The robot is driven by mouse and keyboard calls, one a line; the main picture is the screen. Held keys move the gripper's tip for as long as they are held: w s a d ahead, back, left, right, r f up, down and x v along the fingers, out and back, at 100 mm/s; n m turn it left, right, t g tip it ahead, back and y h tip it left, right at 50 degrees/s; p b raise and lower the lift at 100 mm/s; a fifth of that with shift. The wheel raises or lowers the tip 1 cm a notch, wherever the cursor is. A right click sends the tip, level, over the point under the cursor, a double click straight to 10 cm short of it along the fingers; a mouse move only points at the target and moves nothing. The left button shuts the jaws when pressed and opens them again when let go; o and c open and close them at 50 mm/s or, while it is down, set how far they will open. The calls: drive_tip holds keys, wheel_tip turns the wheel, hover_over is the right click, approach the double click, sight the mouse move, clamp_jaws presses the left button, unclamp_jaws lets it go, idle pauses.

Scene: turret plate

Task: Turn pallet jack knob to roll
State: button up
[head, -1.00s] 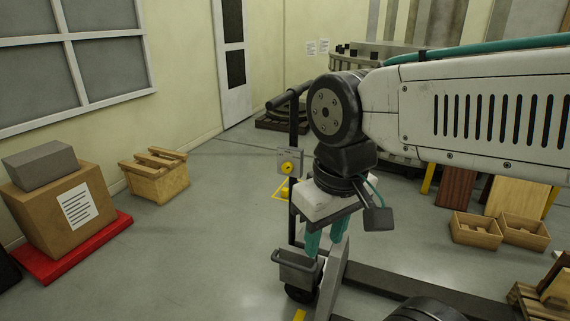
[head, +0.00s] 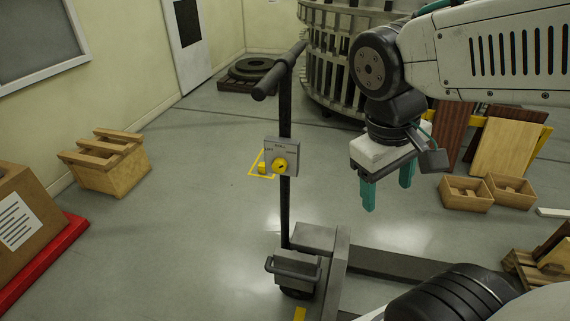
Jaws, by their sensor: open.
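The pallet jack's dark upright handle post (head: 285,215) stands near the middle of the head view, with a T-shaped grip on top. A small grey control plate (head: 283,146) is fixed to the post.
The jack's grey base (head: 296,270) and dark forks (head: 400,265) extend right along the floor. Wooden boxes (head: 466,192) stand at right. A wooden crate (head: 106,165) and a carton on a red base (head: 40,265) are at left.

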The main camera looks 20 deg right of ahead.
drive_tip(key=w+d+f+n+h, duration=0.2)
drive_tip(key=w+f+n+h, duration=0.1)
drive_tip(key=w+n+h, duration=0.4)
drive_tip(key=w+d+f+n+h, duration=0.3)
drive_tip(key=w+h, duration=0.2)
drive_tip(key=w, duration=0.5)
drive_tip(key=n+t+y, duration=0.4)
drive_tip(key=n+t, duration=1.1)
drive_tip(key=n, duration=0.2)
approach(278, 168)
drive_tip(key=x, duration=0.9)
drive_tip(key=c, duration=1)
